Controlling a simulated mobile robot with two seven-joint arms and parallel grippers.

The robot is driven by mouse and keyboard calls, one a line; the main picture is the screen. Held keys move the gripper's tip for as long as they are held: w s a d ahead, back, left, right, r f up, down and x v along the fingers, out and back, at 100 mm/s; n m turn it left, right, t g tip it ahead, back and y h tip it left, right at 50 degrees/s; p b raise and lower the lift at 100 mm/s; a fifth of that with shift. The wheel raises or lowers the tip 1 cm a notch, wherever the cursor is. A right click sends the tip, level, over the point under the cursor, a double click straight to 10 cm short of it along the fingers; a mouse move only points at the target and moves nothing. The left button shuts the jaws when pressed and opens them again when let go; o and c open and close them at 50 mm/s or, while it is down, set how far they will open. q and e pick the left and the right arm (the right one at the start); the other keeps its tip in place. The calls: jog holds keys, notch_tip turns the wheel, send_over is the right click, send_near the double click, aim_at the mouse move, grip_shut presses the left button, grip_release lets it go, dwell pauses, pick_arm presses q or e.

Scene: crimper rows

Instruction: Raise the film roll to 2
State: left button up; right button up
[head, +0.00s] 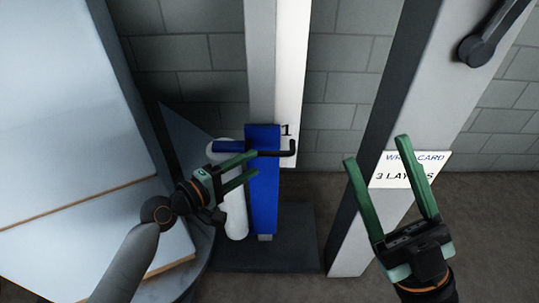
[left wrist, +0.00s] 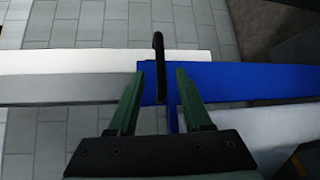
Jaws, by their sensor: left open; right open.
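The white film roll (head: 236,205) stands upright beside a blue carriage (head: 264,190) on a grey mast (head: 261,60). A white scale strip (head: 292,60) runs along the mast, and its mark 1 shows level with the carriage's upper part. A black bent handle (head: 291,148) sticks out from the carriage. My left gripper (head: 255,166) is open in front of the roll and carriage. In the left wrist view the handle (left wrist: 158,50) stands between the line of the open fingers, and I cannot tell the depth gap. My right gripper (head: 380,152) is open and empty, right of the mast.
A grey post (head: 392,110) at the right carries a card (head: 408,168) reading "3 LAYERS", partly covered by my right gripper, and a dark crank (head: 485,45). A large pale wrapped load (head: 70,110) fills the left. A dark base plate (head: 285,240) lies under the mast.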

aim_at(269, 152)
pick_arm(q)
jog(key=b+x, duration=0.1)
jog(key=x, duration=0.6)
jog(key=shift+w+b, duration=0.15)
jog(key=shift+b, duration=0.25)
grip_shut()
jog(key=shift+f, duration=0.1)
dwell(0.8)
